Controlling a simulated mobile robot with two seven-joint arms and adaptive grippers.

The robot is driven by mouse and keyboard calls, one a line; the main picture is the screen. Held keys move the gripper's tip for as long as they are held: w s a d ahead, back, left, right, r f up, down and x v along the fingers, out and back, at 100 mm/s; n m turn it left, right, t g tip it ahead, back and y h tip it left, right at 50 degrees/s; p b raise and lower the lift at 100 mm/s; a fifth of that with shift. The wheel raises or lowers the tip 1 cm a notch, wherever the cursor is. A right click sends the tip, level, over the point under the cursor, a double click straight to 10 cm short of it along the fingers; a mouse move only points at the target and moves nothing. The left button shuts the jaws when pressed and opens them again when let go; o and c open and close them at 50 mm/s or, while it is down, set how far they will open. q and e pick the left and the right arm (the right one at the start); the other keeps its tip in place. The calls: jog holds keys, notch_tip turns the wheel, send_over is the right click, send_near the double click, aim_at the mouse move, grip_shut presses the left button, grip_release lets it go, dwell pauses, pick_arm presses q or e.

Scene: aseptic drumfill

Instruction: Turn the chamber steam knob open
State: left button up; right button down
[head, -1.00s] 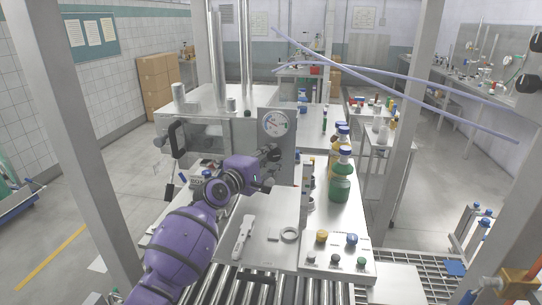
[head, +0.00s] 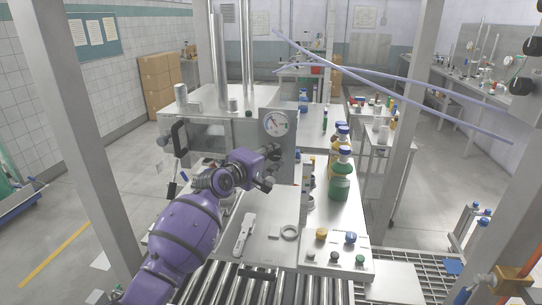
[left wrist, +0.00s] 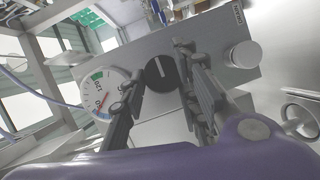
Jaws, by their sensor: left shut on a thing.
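The chamber steam knob (left wrist: 160,73) is a round black knob with a pale pointer line, on a grey panel (left wrist: 205,50) in the left wrist view. My left gripper (left wrist: 161,82) has one finger on each side of the knob and is shut on it. In the head view my left gripper (head: 279,158) is at the panel below the round gauge (head: 275,123), and the knob is hidden there. The gauge, with green and red marks, also shows left of the knob in the left wrist view (left wrist: 99,92). My right gripper is not in view.
A pale knob (left wrist: 243,55) sits on the same panel, right of the black one.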

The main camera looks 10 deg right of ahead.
pick_arm(q)
jog(key=o, duration=1)
jog(key=shift+r, duration=0.8)
jog(key=shift+f, duration=0.2)
jog(key=shift+f, duration=0.3)
jog(key=shift+s+a+f, duration=0.1)
jog(key=v, duration=1.1)
jog(key=shift+s+a+r, duration=0.25)
jog(key=shift+a, duration=0.05)
